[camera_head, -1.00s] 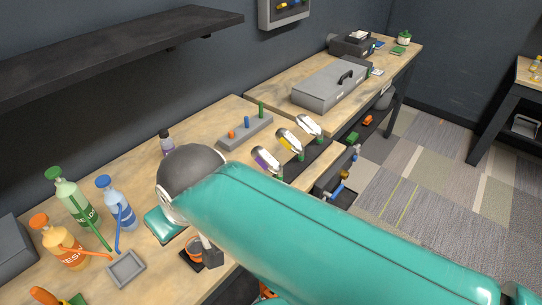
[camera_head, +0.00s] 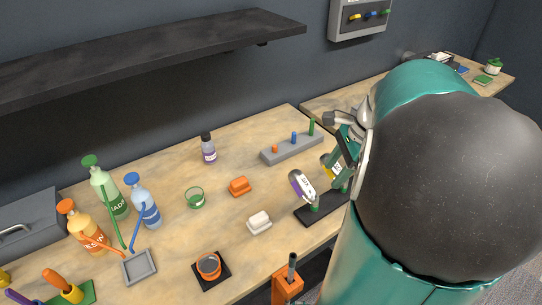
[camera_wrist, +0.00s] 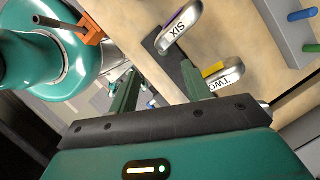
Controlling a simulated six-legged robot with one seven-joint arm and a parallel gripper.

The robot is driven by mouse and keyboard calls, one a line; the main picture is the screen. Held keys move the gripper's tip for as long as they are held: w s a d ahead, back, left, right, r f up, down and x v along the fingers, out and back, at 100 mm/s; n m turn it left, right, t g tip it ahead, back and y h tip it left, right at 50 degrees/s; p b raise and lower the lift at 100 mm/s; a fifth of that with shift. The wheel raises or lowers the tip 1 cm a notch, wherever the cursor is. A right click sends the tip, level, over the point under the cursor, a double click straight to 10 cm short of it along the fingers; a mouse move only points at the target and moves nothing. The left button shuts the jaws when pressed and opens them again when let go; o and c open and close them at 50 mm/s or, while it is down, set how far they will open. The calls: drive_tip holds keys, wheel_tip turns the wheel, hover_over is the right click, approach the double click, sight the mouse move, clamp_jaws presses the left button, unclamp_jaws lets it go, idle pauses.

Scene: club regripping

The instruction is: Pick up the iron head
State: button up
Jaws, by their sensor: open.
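Silver iron heads stand on a dark rack (camera_head: 318,215) near the bench's front edge. The nearest iron head (camera_head: 302,186), with purple on it, also shows in the wrist view (camera_wrist: 182,28), marked SIX. A second iron head (camera_head: 327,165), with yellow on it, is partly hidden by my gripper in the head view. In the wrist view it is marked TWO (camera_wrist: 226,77). A third head shows only as a sliver behind my gripper body. My gripper (camera_wrist: 158,82) is open and empty, its right finger overlapping the TWO head's left edge. I cannot tell whether they touch.
A grey peg block (camera_head: 292,149) with coloured pegs stands behind the rack. Orange (camera_head: 239,186) and white (camera_head: 259,222) blocks lie left of it. An orange post (camera_head: 287,285) stands in front. Bottles and a grey tray (camera_head: 139,267) are at left.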

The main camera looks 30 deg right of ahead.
sight(317, 197)
drive_tip(key=shift+m, duration=0.6)
drive_tip(key=x, duration=0.8)
drive_tip(key=shift+s+d+f, duration=0.2)
drive_tip(key=shift+s+d, duration=0.05)
drive_tip(key=shift+d, duration=0.15)
drive_tip(key=shift+x, duration=2.95)
drive_tip(key=shift+w+a+r, duration=0.1)
drive_tip(key=shift+w+r, duration=0.05)
drive_tip(key=shift+w, duration=0.05)
drive_tip(key=c, duration=1)
clamp_jaws()
